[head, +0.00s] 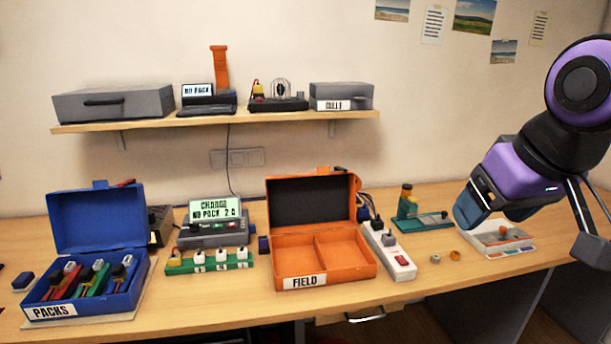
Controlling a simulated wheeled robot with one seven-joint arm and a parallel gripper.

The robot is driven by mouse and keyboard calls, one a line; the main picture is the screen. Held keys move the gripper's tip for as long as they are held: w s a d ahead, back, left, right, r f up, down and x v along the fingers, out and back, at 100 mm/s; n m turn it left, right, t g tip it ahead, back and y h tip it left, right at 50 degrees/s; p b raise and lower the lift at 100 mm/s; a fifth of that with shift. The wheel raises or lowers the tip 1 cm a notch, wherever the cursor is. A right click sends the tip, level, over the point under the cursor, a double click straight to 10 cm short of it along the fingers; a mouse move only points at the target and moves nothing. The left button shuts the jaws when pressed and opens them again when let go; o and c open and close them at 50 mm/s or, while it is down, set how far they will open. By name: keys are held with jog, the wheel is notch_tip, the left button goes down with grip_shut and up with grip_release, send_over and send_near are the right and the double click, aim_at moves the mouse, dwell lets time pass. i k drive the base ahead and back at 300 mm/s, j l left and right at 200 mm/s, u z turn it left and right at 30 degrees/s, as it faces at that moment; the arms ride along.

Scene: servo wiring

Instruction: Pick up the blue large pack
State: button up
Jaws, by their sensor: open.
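The blue large pack (124,272) appears to be the rightmost of the packs standing in the open blue box labelled PACKS (50,312) at the left of the bench. A green pack (97,277) and a red pack (66,283) stand to its left in the same box. The box walls hide their lower parts. My gripper (590,222) is at the far right edge of the head view, above the bench and far from the blue box. It is open, with nothing seen in it. It is partly cut off by the frame.
An open orange box labelled FIELD (346,275) stands mid-bench with empty compartments. A tester (212,232) reading CHANGE and a green strip (209,262) stand between the boxes. A white power strip (389,250) lies right of the orange box. A shelf (215,122) hangs above.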

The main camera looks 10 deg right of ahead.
aim_at(117, 285)
jog(key=i+j, duration=0.15)
jog(key=j, duration=0.2)
jog(key=i+j, duration=0.1)
jog(key=j, duration=0.25)
jog(key=i+j, duration=0.15)
jog(key=j, duration=0.2)
jog(key=i+j, duration=0.15)
jog(key=j, duration=0.2)
jog(key=i+j, duration=0.1)
jog(key=j, duration=0.25)
jog(key=i+j, duration=0.15)
jog(key=j, duration=0.2)
jog(key=u, duration=0.05)
